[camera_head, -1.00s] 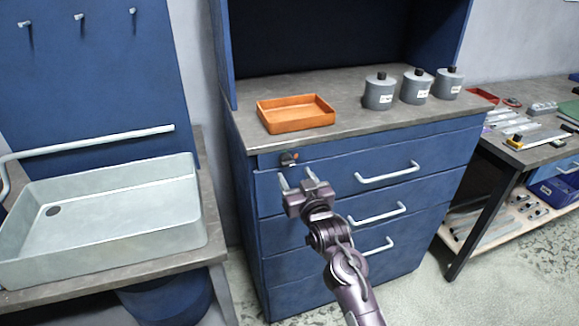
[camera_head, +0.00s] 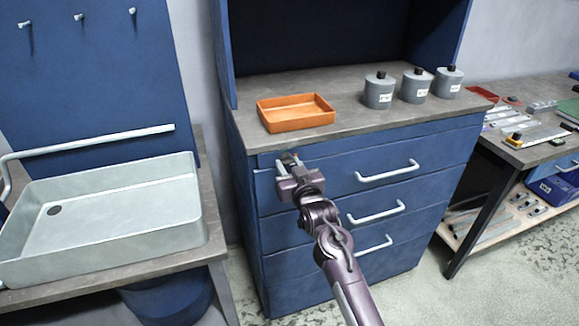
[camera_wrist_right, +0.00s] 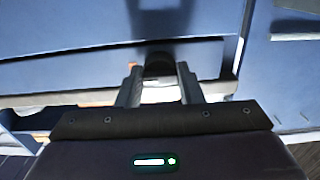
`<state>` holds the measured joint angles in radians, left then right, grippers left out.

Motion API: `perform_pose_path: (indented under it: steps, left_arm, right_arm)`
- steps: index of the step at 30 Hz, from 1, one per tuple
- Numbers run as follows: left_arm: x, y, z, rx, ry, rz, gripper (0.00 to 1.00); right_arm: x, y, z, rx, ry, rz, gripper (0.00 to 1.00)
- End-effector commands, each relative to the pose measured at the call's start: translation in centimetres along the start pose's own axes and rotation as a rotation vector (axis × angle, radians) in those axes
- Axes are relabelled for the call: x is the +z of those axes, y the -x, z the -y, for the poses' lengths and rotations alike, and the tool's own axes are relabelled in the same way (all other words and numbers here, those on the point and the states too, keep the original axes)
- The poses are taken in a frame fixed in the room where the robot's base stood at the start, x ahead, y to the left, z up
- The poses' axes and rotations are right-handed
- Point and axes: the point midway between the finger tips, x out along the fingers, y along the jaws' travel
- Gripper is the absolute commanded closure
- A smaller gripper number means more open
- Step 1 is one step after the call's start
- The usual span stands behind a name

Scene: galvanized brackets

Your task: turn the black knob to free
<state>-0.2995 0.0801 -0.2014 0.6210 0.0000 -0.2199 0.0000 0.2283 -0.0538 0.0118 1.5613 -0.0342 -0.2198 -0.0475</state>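The black knob (camera_head: 289,158) is on the upper left of the blue drawer cabinet's front, just under the worktop edge. It is mostly hidden behind my right gripper (camera_head: 290,166) in the head view. In the right wrist view the knob (camera_wrist_right: 158,64) shows as a dark rounded shape between the two fingertips of the right gripper (camera_wrist_right: 158,76). The fingers are apart, one on each side of the knob. I cannot tell whether they touch it. The knob's pointer and markings cannot be read. My left gripper is not in view.
The blue cabinet (camera_head: 330,235) has drawers with pale bar handles, one handle (camera_head: 388,172) right of the gripper. An orange tray (camera_head: 296,122) and grey canisters (camera_head: 379,92) stand on the worktop. A sink (camera_head: 110,215) is at left, a cluttered bench (camera_head: 530,155) at right.

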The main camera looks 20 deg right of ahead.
Motion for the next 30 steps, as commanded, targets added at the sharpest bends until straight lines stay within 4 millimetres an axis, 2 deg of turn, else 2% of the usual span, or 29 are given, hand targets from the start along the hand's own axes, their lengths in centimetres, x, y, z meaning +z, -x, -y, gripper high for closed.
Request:
perform_pose_path:
  steps: [8, 14, 30]
  left_arm:
    - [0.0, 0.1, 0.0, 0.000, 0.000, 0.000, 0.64]
    - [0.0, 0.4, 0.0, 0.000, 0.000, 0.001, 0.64]
    - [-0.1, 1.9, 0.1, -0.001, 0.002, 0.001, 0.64]
  right_arm:
    - [0.0, 0.0, 0.0, -0.001, 0.017, 0.001, 0.90]
    - [-0.1, 0.0, 0.0, 0.000, 0.097, 0.001, 0.90]
    - [-0.1, 0.0, -0.1, -0.001, 0.570, 0.001, 0.90]
